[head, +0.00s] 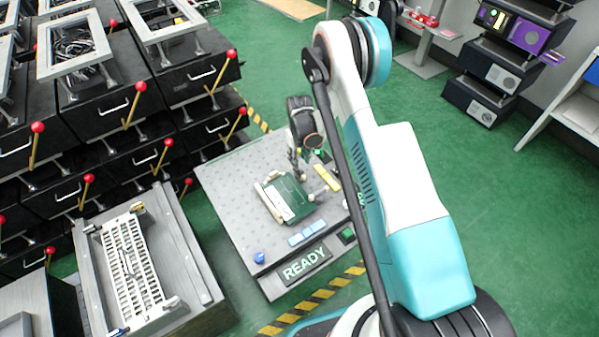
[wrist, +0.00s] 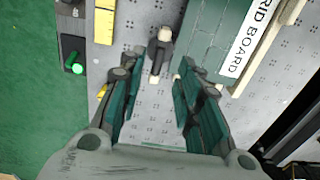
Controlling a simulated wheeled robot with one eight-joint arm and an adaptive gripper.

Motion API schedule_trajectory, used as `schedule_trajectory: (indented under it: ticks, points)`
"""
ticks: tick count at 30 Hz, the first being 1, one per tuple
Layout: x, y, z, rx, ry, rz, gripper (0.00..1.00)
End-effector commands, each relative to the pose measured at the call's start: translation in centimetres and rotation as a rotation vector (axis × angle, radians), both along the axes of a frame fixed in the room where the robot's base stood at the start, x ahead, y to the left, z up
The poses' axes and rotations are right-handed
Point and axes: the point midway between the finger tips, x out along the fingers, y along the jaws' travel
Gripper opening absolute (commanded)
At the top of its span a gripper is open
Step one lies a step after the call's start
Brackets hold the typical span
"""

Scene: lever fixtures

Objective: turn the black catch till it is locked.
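The black catch (wrist: 159,52) shows in the wrist view, a dark lever with cream ends, beside the edge of the green board (wrist: 215,38). It lies ahead of and between the fingertips of my gripper (wrist: 160,64). The fingers are spread, with a clear gap and nothing held between them. In the head view my gripper (head: 300,158) hangs low at the far side of the green board (head: 287,199). The catch is hard to make out there, close to my gripper and partly hidden. Contact between fingers and catch cannot be told.
The board lies on a grey perforated table (head: 232,190) with a READY sign (head: 304,264) at its front. Black drawers with red-knobbed levers (head: 140,86) stand at left. Green floor is open at right.

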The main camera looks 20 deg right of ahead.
Motion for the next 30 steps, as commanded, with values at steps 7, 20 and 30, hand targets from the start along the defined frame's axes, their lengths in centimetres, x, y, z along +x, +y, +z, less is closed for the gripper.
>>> schedule_trajectory:
  ticks: [7, 20, 30]
  points:
    - [0.0, 0.0, -4.8, 0.0, 0.0, 0.0, 0.32]
    - [0.0, 0.0, -7.0, 0.0, 0.0, 0.0, 0.32]
    - [0.0, 0.0, -7.0, 0.0, 0.0, 0.0, 0.0]
